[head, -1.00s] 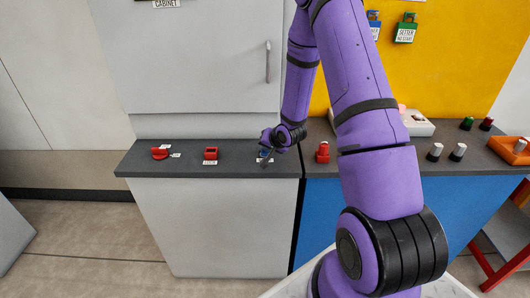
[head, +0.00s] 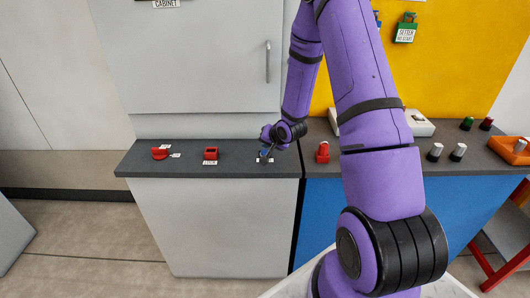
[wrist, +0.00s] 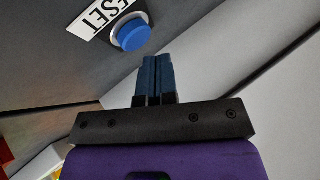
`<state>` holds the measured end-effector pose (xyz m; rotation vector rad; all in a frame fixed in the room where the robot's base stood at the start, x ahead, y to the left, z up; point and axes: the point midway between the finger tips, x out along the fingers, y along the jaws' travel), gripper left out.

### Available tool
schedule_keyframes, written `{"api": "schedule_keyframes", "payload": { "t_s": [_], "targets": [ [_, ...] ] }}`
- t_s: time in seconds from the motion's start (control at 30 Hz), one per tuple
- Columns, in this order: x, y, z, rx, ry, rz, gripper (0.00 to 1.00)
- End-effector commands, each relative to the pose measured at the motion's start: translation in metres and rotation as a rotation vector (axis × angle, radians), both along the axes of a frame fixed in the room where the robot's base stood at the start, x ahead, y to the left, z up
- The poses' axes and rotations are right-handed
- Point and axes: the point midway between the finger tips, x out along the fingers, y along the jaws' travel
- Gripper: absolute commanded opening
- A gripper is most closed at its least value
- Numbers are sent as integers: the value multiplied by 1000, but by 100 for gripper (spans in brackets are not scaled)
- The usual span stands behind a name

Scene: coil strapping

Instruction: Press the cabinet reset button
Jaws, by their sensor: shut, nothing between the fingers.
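The blue reset button (wrist: 133,34) sits in a pale ring on the dark counter in the wrist view, beside a white label (wrist: 99,17) reading RESET. In the head view the button (head: 264,154) is a small blue spot near the counter's right end, partly hidden by my gripper. My gripper (wrist: 157,60) is shut and empty. Its fingertips are close to the button in the wrist view, with a small gap showing between them in the picture. In the head view my gripper (head: 266,154) is low over the button; whether it touches cannot be told.
On the same counter (head: 235,171) stand a red block (head: 210,153) and a red rotary handle (head: 160,153). A red object (head: 322,152) stands just right, on the blue cabinet's top. The grey cabinet door (head: 195,60) rises behind. The counter between the red parts is clear.

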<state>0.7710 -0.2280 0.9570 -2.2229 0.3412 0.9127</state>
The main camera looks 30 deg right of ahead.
Motion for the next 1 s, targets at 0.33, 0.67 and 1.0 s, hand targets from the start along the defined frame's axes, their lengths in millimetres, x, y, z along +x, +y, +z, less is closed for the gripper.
{"api": "schedule_keyframes", "payload": {
  "t_s": [0.33,0.67,1.0],
  "targets": [
    [0,0,2,0,0,0,0],
    [0,0,29,-1,-2,0,0],
    [0,0,51,-1,0,1,0]
  ]
}}
